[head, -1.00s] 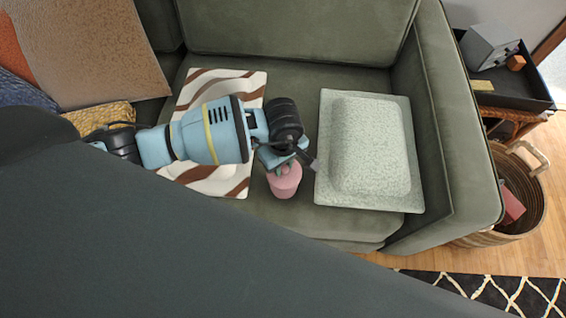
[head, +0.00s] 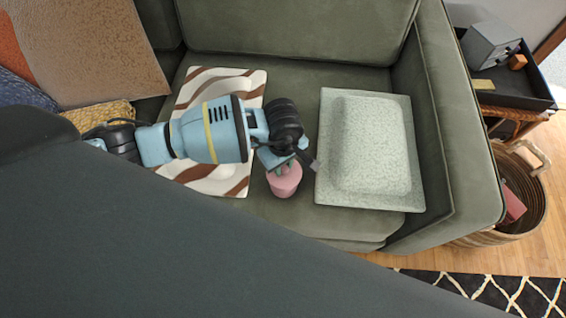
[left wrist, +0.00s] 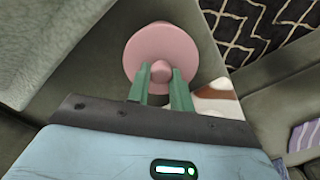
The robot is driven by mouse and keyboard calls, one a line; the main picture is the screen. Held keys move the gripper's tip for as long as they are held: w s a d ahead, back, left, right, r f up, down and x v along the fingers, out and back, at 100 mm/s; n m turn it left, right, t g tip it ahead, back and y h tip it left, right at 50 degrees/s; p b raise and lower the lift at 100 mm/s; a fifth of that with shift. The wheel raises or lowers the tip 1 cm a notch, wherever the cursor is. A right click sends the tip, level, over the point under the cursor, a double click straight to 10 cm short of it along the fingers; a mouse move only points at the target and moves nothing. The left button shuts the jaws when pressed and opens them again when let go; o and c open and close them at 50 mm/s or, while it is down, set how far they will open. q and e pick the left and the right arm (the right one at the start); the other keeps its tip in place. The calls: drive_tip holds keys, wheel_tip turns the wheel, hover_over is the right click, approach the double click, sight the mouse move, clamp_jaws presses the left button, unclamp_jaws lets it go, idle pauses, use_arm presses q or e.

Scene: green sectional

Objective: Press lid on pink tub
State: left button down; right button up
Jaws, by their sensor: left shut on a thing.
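The pink tub (head: 285,186) stands upright on the green sofa seat, between a striped tray and a pale speckled tray. Its pink lid (left wrist: 150,48) shows from above in the left wrist view, a round disc with a small knob (left wrist: 161,70). My left gripper (left wrist: 166,80) is shut on the knob, one green finger on each side. In the head view the left gripper (head: 281,164) is right over the tub and partly hides the lid. The lid lies over the tub; I cannot tell whether it is fully seated. My right gripper is not in view.
The brown-striped tray (head: 255,85) lies under my left arm. The speckled tray (head: 409,190) is close on the right, before the sofa armrest (head: 455,150). A wicker basket (head: 535,205) stands on the floor beyond. A little bare seat lies around the tub.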

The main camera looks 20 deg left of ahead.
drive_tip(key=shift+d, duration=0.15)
use_arm(q)
drive_tip(key=c, duration=0.7)
unclamp_jaws()
drive_tip(key=shift+r, duration=0.1)
drive_tip(key=shift+r+p, duration=2.45)
drive_tip(key=shift+r, duration=0.95)
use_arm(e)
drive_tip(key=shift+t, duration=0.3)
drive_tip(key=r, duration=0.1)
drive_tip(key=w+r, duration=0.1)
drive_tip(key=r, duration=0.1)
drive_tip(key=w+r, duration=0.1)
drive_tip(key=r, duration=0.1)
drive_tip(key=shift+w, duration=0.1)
